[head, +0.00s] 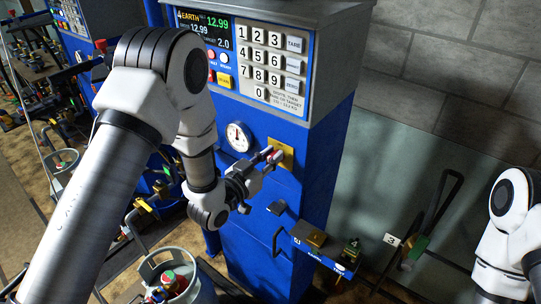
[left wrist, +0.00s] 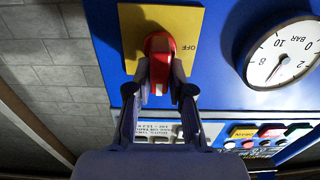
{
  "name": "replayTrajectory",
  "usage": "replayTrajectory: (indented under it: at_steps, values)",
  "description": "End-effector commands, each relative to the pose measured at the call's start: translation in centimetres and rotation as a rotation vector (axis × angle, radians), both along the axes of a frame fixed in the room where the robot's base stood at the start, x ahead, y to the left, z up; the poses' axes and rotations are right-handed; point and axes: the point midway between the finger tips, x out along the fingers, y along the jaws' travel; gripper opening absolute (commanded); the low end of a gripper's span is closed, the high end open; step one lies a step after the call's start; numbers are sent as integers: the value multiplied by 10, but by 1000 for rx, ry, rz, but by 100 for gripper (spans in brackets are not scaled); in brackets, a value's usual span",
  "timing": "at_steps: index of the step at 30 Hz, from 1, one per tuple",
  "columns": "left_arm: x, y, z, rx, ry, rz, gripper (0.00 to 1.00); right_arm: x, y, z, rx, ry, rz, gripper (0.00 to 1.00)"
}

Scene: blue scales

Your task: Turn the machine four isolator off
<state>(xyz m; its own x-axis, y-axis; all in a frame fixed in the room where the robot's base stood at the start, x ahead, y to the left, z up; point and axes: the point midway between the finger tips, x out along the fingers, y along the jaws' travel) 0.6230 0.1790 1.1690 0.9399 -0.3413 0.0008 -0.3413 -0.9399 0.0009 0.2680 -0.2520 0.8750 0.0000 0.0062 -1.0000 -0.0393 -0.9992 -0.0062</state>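The blue machine marked 4 (head: 235,110) stands in the middle of the head view. Its isolator is a yellow plate (head: 285,147) with a red handle, low on the front beside the gauge. In the left wrist view the plate (left wrist: 190,22) bears the word OFF to the right of the red handle (left wrist: 160,48). The handle lies upright in that picture, not pointing at OFF. My left gripper (head: 272,156) is at the handle; its fingers (left wrist: 160,88) lie close against both sides of it. My right gripper is out of view; only my right arm shows.
A round pressure gauge (head: 238,136) is left of the isolator. A keypad (head: 268,62) and buttons are above. A blue bracket (head: 322,253) juts out below right, and a grey gas cylinder (head: 192,289) stands below. A block wall is to the right.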

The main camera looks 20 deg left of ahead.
Motion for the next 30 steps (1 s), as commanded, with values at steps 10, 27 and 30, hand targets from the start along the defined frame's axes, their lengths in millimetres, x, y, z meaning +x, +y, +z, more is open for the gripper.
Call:
replayTrajectory:
  at_steps: [10,27,30]
  values:
    - [0,0,0,-7,2,0,0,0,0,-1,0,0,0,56]
    - [2,6,-4,-292,104,0,0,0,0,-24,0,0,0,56]
    - [3,8,-4,-380,136,0,0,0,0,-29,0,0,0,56]
